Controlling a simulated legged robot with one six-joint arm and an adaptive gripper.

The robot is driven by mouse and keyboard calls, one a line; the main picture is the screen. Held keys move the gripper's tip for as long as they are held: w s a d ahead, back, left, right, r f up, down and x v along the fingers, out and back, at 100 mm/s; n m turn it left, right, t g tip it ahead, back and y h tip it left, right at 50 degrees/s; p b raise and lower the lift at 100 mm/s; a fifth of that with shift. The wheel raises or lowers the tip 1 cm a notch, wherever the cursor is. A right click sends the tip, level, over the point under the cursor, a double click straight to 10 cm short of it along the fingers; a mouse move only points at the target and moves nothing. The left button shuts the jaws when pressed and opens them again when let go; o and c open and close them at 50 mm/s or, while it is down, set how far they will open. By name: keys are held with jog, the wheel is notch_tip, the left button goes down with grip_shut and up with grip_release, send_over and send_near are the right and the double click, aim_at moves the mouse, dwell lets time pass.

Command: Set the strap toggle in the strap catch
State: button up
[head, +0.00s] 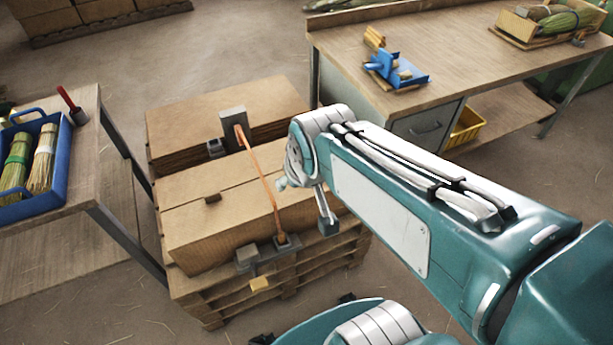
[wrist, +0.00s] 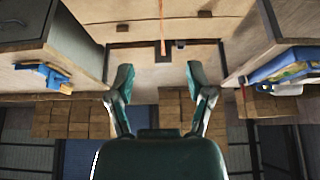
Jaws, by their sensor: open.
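An orange strap (head: 259,182) runs over cardboard boxes from a grey upright block (head: 233,123) at the back to a dark metal fitting (head: 283,243) at the front edge.
The boxes (head: 192,222) stand on a wooden pallet (head: 215,300). A workbench (head: 450,50) with a blue fixture (head: 398,72) is at the right. A table at the left holds a blue crate (head: 62,190) of brushes.

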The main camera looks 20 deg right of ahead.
jog(key=s+r, duration=0.3)
jog(key=s, duration=0.3)
jog(key=shift+r, duration=0.3)
jog(key=shift+w, duration=0.1)
dwell(0.8)
